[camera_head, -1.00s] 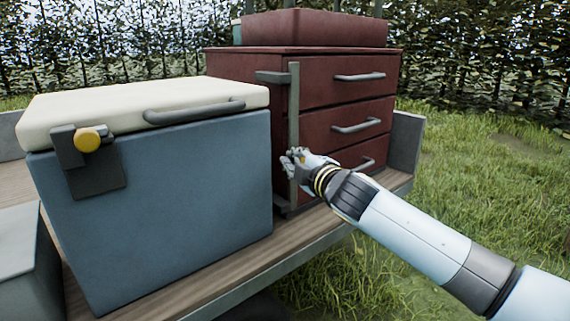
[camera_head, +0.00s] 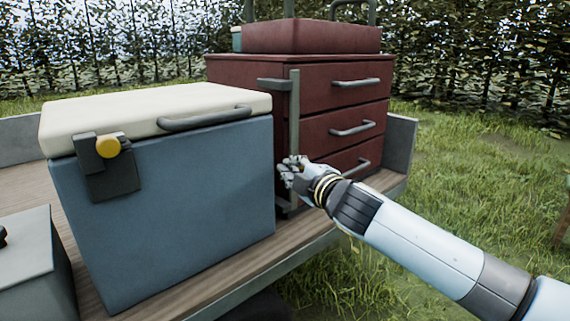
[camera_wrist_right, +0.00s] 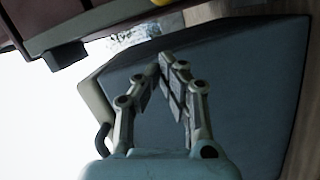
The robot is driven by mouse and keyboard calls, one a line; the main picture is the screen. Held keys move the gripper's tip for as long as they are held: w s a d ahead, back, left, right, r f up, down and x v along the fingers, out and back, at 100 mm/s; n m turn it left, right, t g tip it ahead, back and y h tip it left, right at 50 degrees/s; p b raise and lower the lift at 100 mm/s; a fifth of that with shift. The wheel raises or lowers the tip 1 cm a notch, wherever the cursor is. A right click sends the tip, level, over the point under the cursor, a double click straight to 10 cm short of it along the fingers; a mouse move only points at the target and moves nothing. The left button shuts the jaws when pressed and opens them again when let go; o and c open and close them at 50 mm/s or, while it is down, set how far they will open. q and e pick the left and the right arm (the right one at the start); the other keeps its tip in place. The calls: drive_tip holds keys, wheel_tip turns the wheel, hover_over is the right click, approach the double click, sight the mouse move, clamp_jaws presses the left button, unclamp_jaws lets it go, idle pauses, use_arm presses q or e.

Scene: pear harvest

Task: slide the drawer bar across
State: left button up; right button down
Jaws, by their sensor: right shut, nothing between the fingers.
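The drawer bar (camera_head: 294,120) is a grey upright bar at the left side of the red drawer cabinet (camera_head: 316,84). A bracket (camera_head: 272,84) joins it near the top. My right gripper (camera_head: 287,170) is shut and empty at the lower part of the bar, overlapping it in the head view. I cannot tell whether they touch. In the right wrist view the shut fingers (camera_wrist_right: 167,66) show before the blue cool box (camera_wrist_right: 245,75), with part of the cabinet and a grey bar-like piece (camera_wrist_right: 100,22) at upper left. My left gripper is not in view.
The blue cool box (camera_head: 165,210) with a cream lid (camera_head: 130,108) stands close to the left of the bar. Its latch has a yellow knob (camera_head: 108,147). The cabinet's three drawers have grey handles (camera_head: 352,129). All stand on a wooden trailer bed (camera_head: 225,268); grass lies right.

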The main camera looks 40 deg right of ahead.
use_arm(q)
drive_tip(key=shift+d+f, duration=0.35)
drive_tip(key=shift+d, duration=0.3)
use_arm(e)
drive_tip(key=s+a, duration=0.1)
drive_tip(key=s, duration=0.5)
drive_tip(key=shift+s+a+r, duration=0.2)
drive_tip(key=shift+r, duration=0.15)
